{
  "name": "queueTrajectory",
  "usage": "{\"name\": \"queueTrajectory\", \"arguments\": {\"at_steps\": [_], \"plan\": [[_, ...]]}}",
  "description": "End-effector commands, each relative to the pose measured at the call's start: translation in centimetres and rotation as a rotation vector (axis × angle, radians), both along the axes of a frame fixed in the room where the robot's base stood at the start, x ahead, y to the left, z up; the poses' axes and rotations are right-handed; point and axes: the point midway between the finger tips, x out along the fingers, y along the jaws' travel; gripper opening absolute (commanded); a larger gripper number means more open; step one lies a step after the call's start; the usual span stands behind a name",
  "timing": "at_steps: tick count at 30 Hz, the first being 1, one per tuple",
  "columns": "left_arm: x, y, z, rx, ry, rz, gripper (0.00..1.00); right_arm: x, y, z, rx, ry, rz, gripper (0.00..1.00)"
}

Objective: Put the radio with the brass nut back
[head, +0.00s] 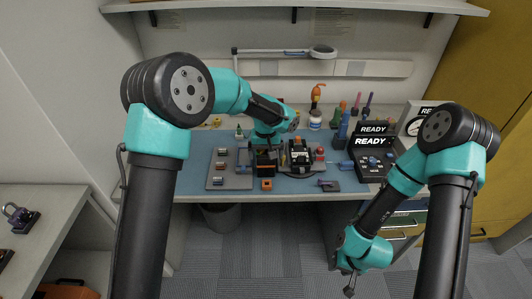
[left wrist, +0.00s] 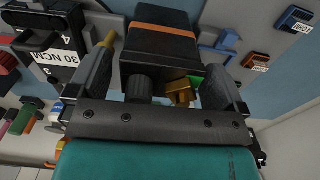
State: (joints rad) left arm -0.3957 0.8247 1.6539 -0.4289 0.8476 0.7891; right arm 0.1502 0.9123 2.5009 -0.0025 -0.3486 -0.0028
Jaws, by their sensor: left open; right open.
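In the left wrist view a black radio (left wrist: 165,48) with an orange stripe lies between the fingers of my left gripper (left wrist: 160,88). Its near end carries a black knob (left wrist: 138,86) and a brass nut (left wrist: 180,92), with a green patch beside the nut. The gripper is open, with a finger on each side; I cannot tell whether either touches the radio. In the head view my left gripper (head: 268,147) is over a dark block (head: 264,167) that seems to be this radio, partly hidden by the arm. My right gripper (head: 350,272) is open and empty, low in front of the bench.
A grey tray (head: 216,183) with small parts lies left of the radio. A black and orange device (head: 299,152) stands close on its right. A black unit reading READY (head: 374,141), bottles and tools fill the right and back. The blue mat's front left is clear.

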Motion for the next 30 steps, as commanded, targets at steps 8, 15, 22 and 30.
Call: {"name": "queueTrajectory", "arguments": {"at_steps": [8,15,22,30], "plan": [[0.1,0.0,2.4,-0.002,-0.004,0.0,0.97,0.0,0.0,0.0,0.0,0.0,0.0,0.43],[0.0,0.0,6.7,-0.002,-0.004,0.0,0.97,0.0,0.0,0.0,0.0,0.0,0.0,0.43],[0.0,0.0,10.7,-0.001,-0.002,0.001,0.97,0.0,0.0,0.0,0.0,0.0,0.0,0.43],[0.0,0.1,12.3,0.0,-0.001,0.0,0.97,0.0,0.0,0.0,0.0,0.0,0.0,0.43]]}}
